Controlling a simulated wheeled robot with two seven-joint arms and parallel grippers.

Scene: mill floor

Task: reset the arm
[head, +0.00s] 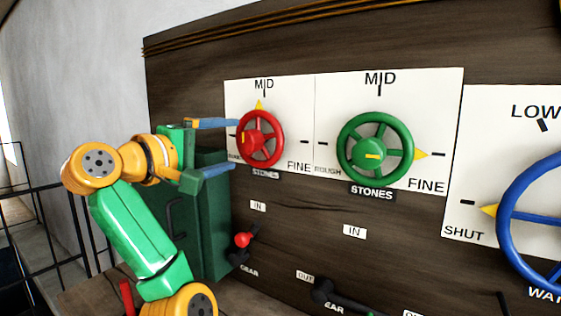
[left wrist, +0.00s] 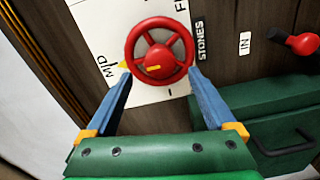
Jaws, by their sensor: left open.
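My left gripper (head: 236,145) is open in front of the red wheel (head: 276,137), its blue fingers reaching toward the panel. In the left wrist view, the fingertips of the left gripper (left wrist: 159,73) lie on either side of the near part of the red wheel (left wrist: 158,23), with nothing between the pads that I can see clearly held. Whether the fingers touch the rim I cannot tell. The yellow pointer (head: 259,104) of the red wheel is at MID. My right gripper is not in view.
A green wheel (head: 345,150) points to FINE. A blue wheel (head: 507,200) at the right points near SHUT. A red-knobbed lever (head: 243,240) is below the red wheel. A green cabinet (head: 215,225) stands close by my left arm. Black railings (head: 60,187) are at the left.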

